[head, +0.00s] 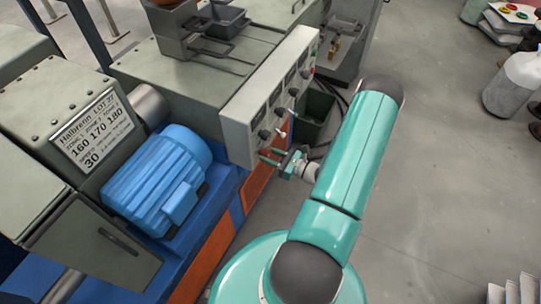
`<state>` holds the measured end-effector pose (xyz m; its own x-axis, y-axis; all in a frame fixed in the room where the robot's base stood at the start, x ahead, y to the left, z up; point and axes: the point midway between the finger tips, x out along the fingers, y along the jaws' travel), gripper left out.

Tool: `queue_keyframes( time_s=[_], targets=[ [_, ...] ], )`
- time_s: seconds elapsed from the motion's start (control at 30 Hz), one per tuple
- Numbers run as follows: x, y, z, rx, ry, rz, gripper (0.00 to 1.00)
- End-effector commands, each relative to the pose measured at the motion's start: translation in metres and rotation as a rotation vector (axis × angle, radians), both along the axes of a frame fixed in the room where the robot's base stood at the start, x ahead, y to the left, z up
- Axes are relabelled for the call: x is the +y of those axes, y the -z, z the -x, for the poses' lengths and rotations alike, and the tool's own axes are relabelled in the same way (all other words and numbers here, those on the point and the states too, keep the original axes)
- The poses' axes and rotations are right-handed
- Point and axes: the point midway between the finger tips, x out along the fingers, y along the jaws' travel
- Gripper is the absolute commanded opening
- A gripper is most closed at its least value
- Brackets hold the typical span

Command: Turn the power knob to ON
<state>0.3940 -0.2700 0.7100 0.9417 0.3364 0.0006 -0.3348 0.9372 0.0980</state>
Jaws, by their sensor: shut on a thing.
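The grey control panel (240,128) stands on the side of the machine, with several dark knobs and small dials on its slanted face. My gripper (268,156) is at the panel's lower near corner, its two green fingers pointing left at the face. The fingers are closed on the power knob, which is too small and too covered by them to make out. A dark knob (264,134) shows just above the fingers, apart from them. The ON marking and the knob's pointer cannot be read at this size.
A blue ribbed motor (158,182) sits on the blue machine base left of my gripper. A sign plate (93,130) is on the grey housing. A dark green bin (314,118) stands behind my gripper. Open grey floor (440,190) lies to the right.

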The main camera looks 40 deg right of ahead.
Motion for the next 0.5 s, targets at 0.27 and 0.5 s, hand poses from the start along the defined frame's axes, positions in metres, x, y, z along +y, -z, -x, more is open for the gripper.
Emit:
queue_keyframes(
  time_s=[0.27, 0.5],
  targets=[
    [-0.0005, 0.0005, 0.0014, 0.072, 0.003, -0.197, 0.15],
    [0.0002, 0.0003, 0.0014, 0.149, 0.003, -0.413, 0.15]
  ],
)
